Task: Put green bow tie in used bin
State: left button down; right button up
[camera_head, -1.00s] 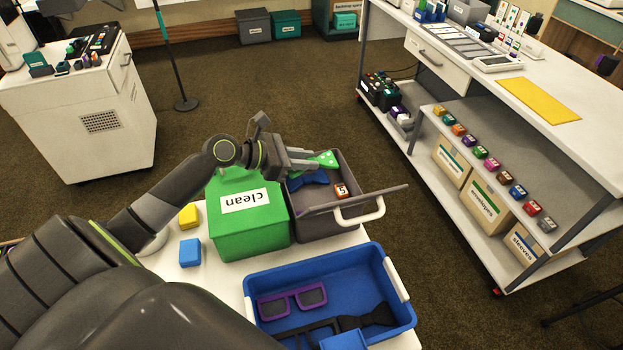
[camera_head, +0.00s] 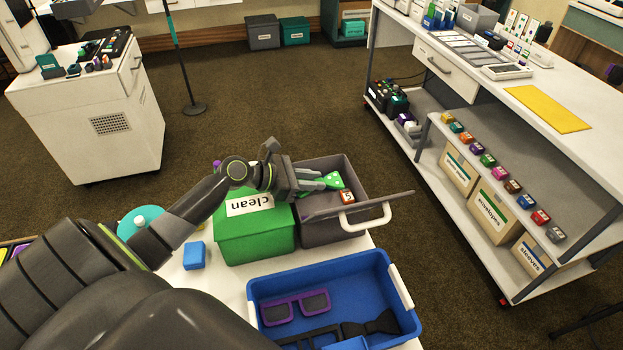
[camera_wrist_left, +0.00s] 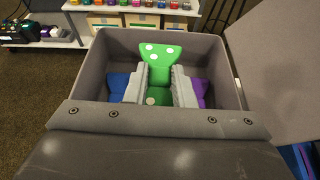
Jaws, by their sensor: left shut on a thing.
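The green bow tie with white dots (camera_head: 333,181) is held in my left gripper (camera_head: 318,183), over the open grey bin (camera_head: 322,232). In the left wrist view the bow tie (camera_wrist_left: 160,62) sits between the two fingers, within the outline of the bin's opening. Below it in the bin lie a blue thing (camera_wrist_left: 118,84) and a purple thing (camera_wrist_left: 199,90). A small orange-red block with a white face (camera_head: 347,197) also shows in the bin. Any "used" label is not visible. My right gripper is not in view.
The green bin marked "clean" (camera_head: 262,237) stands left of the grey bin. A blue tray (camera_head: 350,274) with purple glasses (camera_head: 294,308) and a black bow tie (camera_head: 370,326) is in front. A blue block (camera_head: 194,256) lies left.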

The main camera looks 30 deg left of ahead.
pick_arm(q)
jog(key=shift+s+f, duration=0.25)
jog(key=shift+f, duration=0.3)
jog(key=c, duration=1.2)
grip_release()
jog(key=shift+f, duration=0.15)
jog(key=shift+c, duration=0.2)
jog(key=shift+r, duration=0.55)
jog(key=v, duration=1.2)
jog(key=shift+w+r, duration=0.25)
jog(key=shift+r, duration=0.1)
